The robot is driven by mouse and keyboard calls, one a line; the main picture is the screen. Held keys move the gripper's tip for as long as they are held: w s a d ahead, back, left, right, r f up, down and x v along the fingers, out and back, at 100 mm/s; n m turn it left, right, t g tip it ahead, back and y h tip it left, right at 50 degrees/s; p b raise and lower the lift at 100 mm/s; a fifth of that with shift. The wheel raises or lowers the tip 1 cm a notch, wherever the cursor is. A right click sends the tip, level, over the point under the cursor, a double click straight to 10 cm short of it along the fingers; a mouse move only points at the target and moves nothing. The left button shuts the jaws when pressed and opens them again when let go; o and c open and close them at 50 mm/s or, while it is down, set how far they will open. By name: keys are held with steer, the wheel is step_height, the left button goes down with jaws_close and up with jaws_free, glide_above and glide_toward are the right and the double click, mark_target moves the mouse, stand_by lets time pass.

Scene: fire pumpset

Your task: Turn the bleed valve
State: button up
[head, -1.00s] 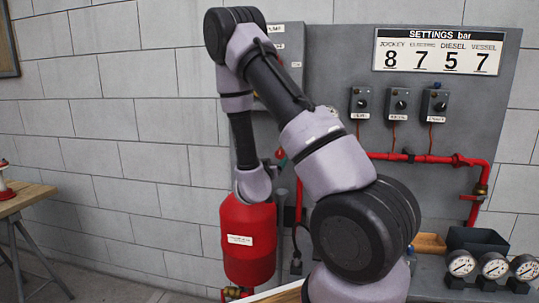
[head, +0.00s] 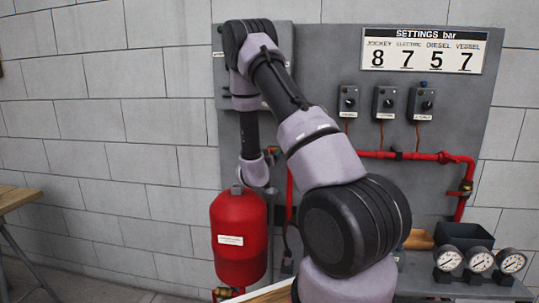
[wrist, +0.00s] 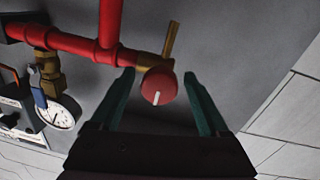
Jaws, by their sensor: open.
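The bleed valve shows in the wrist view as a round red knob (wrist: 158,88) with a white line on its face. A brass body joins it to a red pipe, and a thin brass stem rises behind it. My gripper (wrist: 160,76) is open, with one green finger on each side of the knob in the picture. Gaps show between the knob and both fingers, and I see no contact. How deep the knob sits between them I cannot tell. In the head view, my arm's far end drops behind the red vessel (head: 238,238), and the gripper and knob are hidden.
In the wrist view, red piping (wrist: 75,42), a blue-handled brass valve (wrist: 42,80) and a dial gauge (wrist: 57,114) lie left of the fingers. In the head view, several gauges (head: 480,261) stand at the lower right and a wooden table (head: 14,198) at the left edge.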

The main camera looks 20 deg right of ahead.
jaws_close()
steer(key=n, duration=0.4)
steer(key=shift+a, duration=0.1)
steer(key=n, duration=0.5)
steer(key=shift+n+t, duration=0.3)
steer(key=shift+n, duration=0.1)
steer(key=n, duration=0.4)
steer(key=shift+f+n+t, duration=0.1)
steer(key=shift+n+t, duration=0.2)
steer(key=shift+n, duration=0.1)
steer(key=n, duration=0.5)
